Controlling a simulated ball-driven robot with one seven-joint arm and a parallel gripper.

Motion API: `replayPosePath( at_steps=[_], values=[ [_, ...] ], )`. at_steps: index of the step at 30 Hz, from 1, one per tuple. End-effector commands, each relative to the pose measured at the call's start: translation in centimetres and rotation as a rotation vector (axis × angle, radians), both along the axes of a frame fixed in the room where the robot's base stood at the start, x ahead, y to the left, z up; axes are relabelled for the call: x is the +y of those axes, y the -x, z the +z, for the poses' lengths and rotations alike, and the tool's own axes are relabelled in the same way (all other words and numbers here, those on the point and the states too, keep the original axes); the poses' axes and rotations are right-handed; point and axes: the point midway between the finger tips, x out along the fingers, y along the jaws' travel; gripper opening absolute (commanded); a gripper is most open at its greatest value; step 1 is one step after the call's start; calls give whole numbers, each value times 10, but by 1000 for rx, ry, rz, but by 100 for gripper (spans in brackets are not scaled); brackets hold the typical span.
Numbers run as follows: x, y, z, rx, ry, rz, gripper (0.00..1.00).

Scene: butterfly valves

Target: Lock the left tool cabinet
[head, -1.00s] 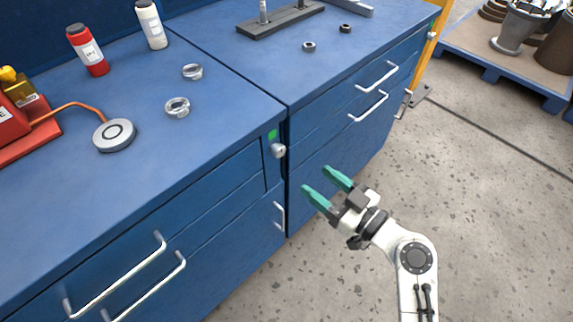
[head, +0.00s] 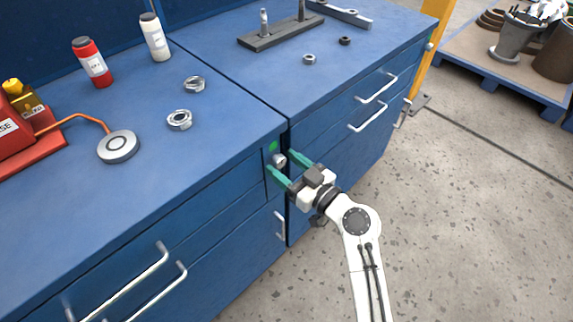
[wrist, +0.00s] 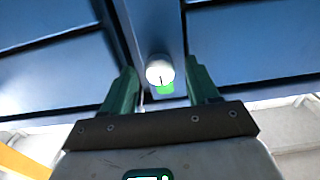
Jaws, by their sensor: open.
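The left tool cabinet (head: 215,225) is blue, with silver bar handles. Its lock knob (head: 279,160) is a round silver piece at the right end of its front, with a green marker (head: 273,146) just above it in the head view. My gripper (head: 285,164) is open, its green fingers on either side of the knob. In the wrist view the knob (wrist: 159,70) shows a dark slot line and lies between and just beyond the fingertips of my gripper (wrist: 163,80). The green marker (wrist: 165,88) shows beside it. I cannot tell whether the fingers touch the knob.
The right cabinet (head: 335,140) adjoins it, with its own handles. On the tops are bottles (head: 92,62), metal nuts (head: 179,121), a round grey disc on a cable (head: 118,147) and a dark fixture (head: 280,33). A yellow post (head: 428,60) stands at the right. The floor in front is clear.

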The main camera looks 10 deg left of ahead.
Motion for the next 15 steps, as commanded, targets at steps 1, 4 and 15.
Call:
replayPosePath(
  at_steps=[1, 4, 15],
  values=[
    [0, 0, 0, 0, 0, 0, 60],
    [0, 0, 0, 0, 0, 0, 59],
    [0, 0, 0, 0, 0, 0, 23]
  ],
)
